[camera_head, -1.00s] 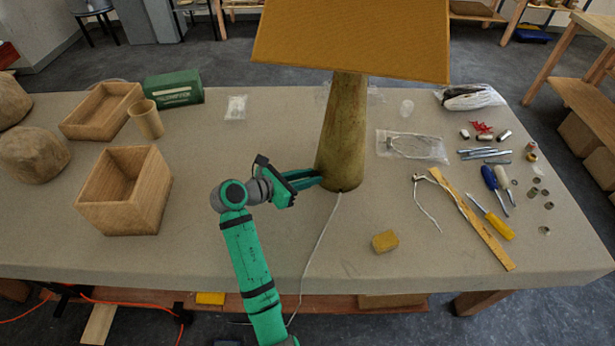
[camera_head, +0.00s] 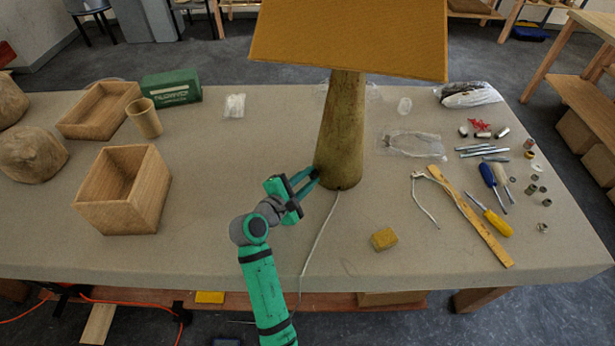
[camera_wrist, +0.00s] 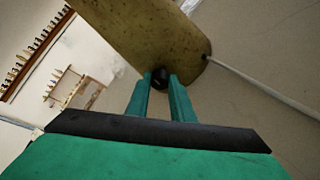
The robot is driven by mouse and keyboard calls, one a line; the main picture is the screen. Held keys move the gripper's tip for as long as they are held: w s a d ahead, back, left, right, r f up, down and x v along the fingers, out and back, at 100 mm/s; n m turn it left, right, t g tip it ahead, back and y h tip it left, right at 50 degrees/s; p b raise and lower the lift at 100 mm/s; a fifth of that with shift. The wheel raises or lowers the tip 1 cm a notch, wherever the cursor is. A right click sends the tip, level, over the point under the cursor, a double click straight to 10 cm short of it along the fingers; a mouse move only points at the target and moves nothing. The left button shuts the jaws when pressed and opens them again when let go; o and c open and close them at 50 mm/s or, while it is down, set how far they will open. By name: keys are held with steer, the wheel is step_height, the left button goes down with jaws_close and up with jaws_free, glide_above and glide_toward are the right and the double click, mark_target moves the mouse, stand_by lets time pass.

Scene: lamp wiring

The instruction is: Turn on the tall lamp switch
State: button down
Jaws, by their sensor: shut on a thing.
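The tall lamp stands on the table, with a tapered wooden base (camera_head: 342,135) and a square ochre shade (camera_head: 350,35). My gripper (camera_head: 311,176) reaches the lower left side of the base. In the wrist view, the small dark round switch (camera_wrist: 160,76) sits on the base (camera_wrist: 150,35), between the fingertips of my gripper (camera_wrist: 160,82). The fingers are shut on the switch. In the head view, the fingertips hide the switch.
A white cord (camera_head: 321,232) runs from the lamp base over the table's front edge. A yellow block (camera_head: 384,239) lies front right of the lamp. Tools and a wooden ruler (camera_head: 470,215) lie at right. An open wooden box (camera_head: 125,205) stands at left.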

steer(key=m+t, duration=0.2)
steer(key=m, duration=0.1)
steer(key=shift+d+f+m, duration=0.1)
steer(key=shift+f+m, duration=0.05)
steer(key=shift+m, duration=0.25)
stand_by(0.4)
steer(key=c, duration=1.5)
jaws_free()
steer(key=shift+c, duration=0.2)
steer(key=shift+s, duration=0.1)
steer(key=v, duration=1.1)
steer(key=shift+f, duration=0.1)
